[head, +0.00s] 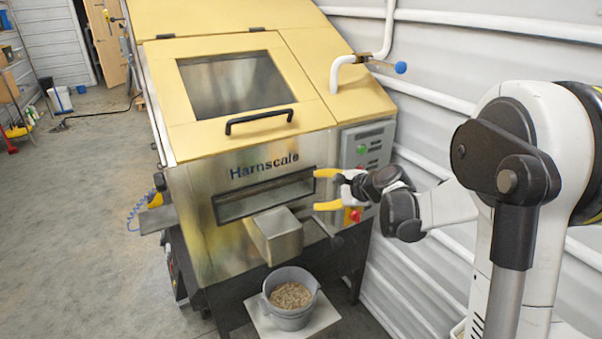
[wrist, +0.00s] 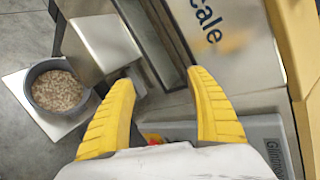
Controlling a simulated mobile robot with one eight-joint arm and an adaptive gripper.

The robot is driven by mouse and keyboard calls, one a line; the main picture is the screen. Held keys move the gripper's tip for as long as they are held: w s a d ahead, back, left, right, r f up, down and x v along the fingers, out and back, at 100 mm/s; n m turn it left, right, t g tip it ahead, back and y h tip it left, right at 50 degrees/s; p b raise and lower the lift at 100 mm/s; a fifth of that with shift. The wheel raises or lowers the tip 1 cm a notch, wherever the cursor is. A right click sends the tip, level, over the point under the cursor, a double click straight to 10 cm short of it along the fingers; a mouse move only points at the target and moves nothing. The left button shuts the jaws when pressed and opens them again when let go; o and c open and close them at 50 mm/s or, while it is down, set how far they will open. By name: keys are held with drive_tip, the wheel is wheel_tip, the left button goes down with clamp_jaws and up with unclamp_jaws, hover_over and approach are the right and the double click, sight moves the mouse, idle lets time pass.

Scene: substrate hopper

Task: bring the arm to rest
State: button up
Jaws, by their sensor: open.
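My gripper (head: 328,189) has two yellow fingers and is open and empty. In the head view it is in front of the right part of the hopper machine (head: 200,190), beside the control panel and right of the slot. In the wrist view the fingers of my gripper (wrist: 165,95) are spread wide with nothing between them but the machine's front behind. My arm reaches in from the right of the head view, bent at the elbow.
A grey bucket (head: 291,315) of pellets stands on a pale plate (head: 258,322) below the metal chute (head: 275,236). The yellow lid (head: 240,85) with its black handle is shut. A control panel (head: 365,150) and white wall pipes are close to my arm.

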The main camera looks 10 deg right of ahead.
drive_tip(key=s+a+r+n+g+h, duration=0.1)
drive_tip(key=s+a+r+n, duration=0.2)
drive_tip(key=s, duration=0.4)
drive_tip(key=s+a+r+n+g+h, duration=0.1)
drive_tip(key=s+a+r+n, duration=0.15)
drive_tip(key=s+n, duration=0.4)
drive_tip(key=s+f+n+g+h, duration=0.1)
drive_tip(key=s+f+n+h, duration=0.2)
drive_tip(key=s+n, duration=0.5)
drive_tip(key=s, duration=1.2)
drive_tip(key=shift+d+g+h, duration=0.3)
drive_tip(key=shift+s, duration=0.1)
